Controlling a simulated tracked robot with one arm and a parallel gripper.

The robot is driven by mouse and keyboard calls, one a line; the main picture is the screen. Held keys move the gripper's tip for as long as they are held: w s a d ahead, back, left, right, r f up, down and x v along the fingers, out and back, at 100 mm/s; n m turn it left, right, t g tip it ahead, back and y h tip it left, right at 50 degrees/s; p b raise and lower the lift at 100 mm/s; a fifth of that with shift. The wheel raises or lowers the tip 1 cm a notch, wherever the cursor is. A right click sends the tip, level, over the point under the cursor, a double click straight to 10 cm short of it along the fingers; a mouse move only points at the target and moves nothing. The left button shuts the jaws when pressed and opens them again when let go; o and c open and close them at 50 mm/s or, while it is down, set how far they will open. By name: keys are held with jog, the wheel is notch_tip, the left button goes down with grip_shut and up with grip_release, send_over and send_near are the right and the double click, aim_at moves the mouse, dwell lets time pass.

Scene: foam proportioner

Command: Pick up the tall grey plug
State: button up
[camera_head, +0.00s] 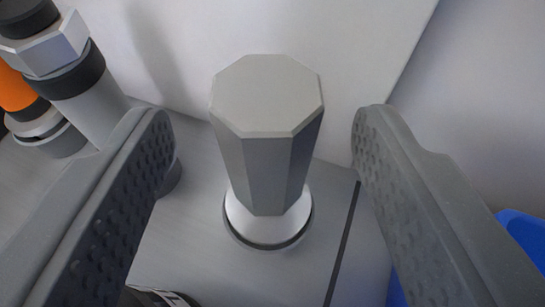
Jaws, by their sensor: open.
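The tall grey plug (264,150) has an octagonal top and tapering faceted sides. It stands upright in a silver round collar (268,226) on a grey surface, in the middle of the view. My gripper (264,135) is open, with one dimpled finger to the left of the plug and one to the right. The plug appears between the fingers, with a visible gap on each side. I cannot tell from this view how far the fingertips are from it in depth.
A fitting with a silver hexagonal nut and black bands (62,55) stands at the upper left, beside an orange part (14,90). A white wall (330,35) rises behind the plug. A dark seam (343,245) runs along the surface. A blue object (522,232) shows at the right.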

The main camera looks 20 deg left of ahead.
jog(key=shift+x, duration=1.55)
jog(key=shift+d, duration=0.1)
grip_shut()
jog(key=shift+r, duration=0.2)
